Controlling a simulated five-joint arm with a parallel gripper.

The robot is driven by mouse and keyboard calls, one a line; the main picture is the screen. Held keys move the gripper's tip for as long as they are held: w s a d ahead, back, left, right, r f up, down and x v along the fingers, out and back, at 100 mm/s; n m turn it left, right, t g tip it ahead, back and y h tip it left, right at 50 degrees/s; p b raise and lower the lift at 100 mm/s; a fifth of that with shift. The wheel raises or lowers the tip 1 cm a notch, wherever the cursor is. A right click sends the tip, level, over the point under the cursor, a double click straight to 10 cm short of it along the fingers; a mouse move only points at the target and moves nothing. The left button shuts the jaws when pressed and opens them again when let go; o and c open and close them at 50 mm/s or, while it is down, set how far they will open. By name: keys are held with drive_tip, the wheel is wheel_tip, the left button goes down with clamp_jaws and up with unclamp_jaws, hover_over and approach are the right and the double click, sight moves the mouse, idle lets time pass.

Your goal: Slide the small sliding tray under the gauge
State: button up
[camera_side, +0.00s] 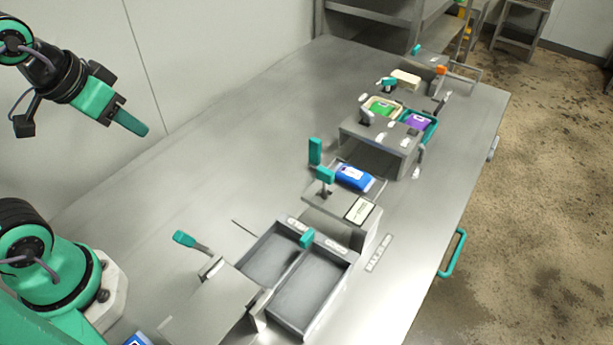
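My gripper (131,122) hangs at the upper left, high above the bench and far from the fixtures. Its teal fingers overlap from this side, so I cannot tell whether they are open or shut. A grey two-compartment tray (268,294) sits low in the middle, with a teal knob (307,238) near its back edge; both compartments look empty. I cannot tell whether this is the small sliding tray. No gauge is clearly recognizable.
A blue pouch (354,177) lies behind the block. Further back, a raised stand (372,144) holds small trays with a green pouch (381,107) and a purple pouch (418,122). A teal-tipped lever (184,239) stands left of the two-compartment tray. The bench's left side (230,130) is clear.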

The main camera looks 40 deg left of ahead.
drive_tip(key=shift+o, duration=1.1)
drive_tip(key=shift+w+d+r, duration=0.1)
drive_tip(key=shift+w+r, duration=0.15)
drive_tip(key=shift+w, duration=0.2)
drive_tip(key=g, duration=0.5)
hover_over(315, 139)
drive_tip(key=f, duration=1.3)
drive_tip(key=shift+s+a, duration=0.25)
drive_tip(key=shift+s, duration=0.05)
drive_tip(key=shift+w+d+f+g, duration=0.25)
drive_tip(key=shift+d+f+g, duration=0.05)
drive_tip(key=shift+f, duration=0.2)
